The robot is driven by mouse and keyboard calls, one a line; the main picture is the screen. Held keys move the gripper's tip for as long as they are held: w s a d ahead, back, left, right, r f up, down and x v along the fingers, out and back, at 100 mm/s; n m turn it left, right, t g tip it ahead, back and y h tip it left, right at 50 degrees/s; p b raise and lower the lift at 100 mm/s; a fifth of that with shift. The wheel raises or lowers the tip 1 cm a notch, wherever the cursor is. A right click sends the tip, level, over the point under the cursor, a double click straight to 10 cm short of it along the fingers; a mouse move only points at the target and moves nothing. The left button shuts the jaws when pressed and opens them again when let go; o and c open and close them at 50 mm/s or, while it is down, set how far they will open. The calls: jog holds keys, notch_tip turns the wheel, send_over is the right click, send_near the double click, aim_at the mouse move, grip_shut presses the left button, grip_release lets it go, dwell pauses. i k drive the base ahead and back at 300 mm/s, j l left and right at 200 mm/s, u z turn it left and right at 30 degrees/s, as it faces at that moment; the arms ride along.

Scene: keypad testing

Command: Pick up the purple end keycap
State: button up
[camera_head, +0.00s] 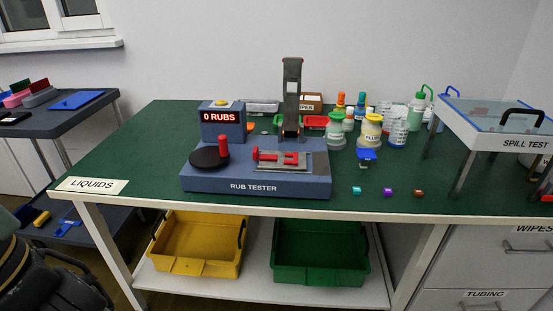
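The purple keycap (388,192) lies on the green bench top near its front edge, to the right of the rub tester. It is the middle one of three small keycaps in a row. A teal keycap (356,190) is to its left and a brown-red keycap (419,194) to its right, with gaps between them. Any lettering is too small to read. A dark part of my arm's end (70,285) shows at the lower left, far from the keycaps. I cannot make out its fingertips or whether it is open or shut.
The rub tester (255,187) stands left of the keycaps. A blue item (367,154) and several bottles (371,131) stand behind them. The spill test stand (500,125) is to the right. A yellow bin (200,266) and green bin (320,275) sit below. Bench around the keycaps is clear.

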aim_at(387, 192)
jog(key=i+l, duration=0.15)
jog(key=l, duration=0.25)
jog(key=i+l, duration=0.15)
jog(key=l, duration=0.2)
jog(key=i+l, duration=0.1)
jog(key=l, duration=0.3)
